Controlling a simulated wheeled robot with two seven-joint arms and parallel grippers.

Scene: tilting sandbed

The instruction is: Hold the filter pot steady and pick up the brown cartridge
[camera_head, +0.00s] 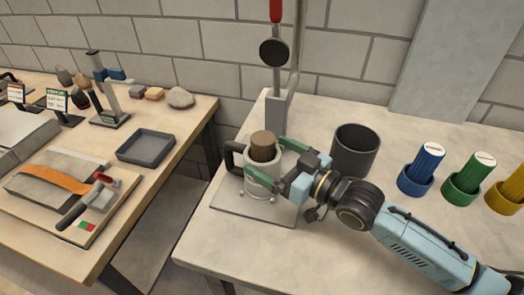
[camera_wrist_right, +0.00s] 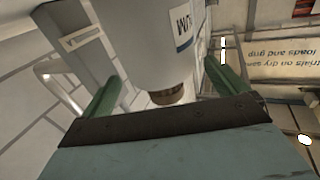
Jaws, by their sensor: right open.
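The pale filter pot (camera_head: 262,185) stands upright on a thin plate on the right-hand table, its dark handle (camera_head: 235,156) on the left. The brown cartridge (camera_head: 263,145) sticks up from the pot's open top. My right gripper (camera_head: 266,160) comes from the right, its green fingers on either side of the pot, open. In the right wrist view, the fingers of my right gripper (camera_wrist_right: 161,75) flank a pale cylinder with a label, seemingly the pot, and a brown end (camera_wrist_right: 168,96) shows below it. Whether the fingers touch the pot is unclear. My left gripper is not in view.
A lever stand (camera_head: 277,110) with a red handle rises just behind the pot. A dark empty cylinder (camera_head: 355,150) stands to the right. Blue (camera_head: 424,170), green (camera_head: 470,178) and yellow ribbed pieces stand in cups farther right. A gap separates the left bench, which holds a grey tray (camera_head: 146,148).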

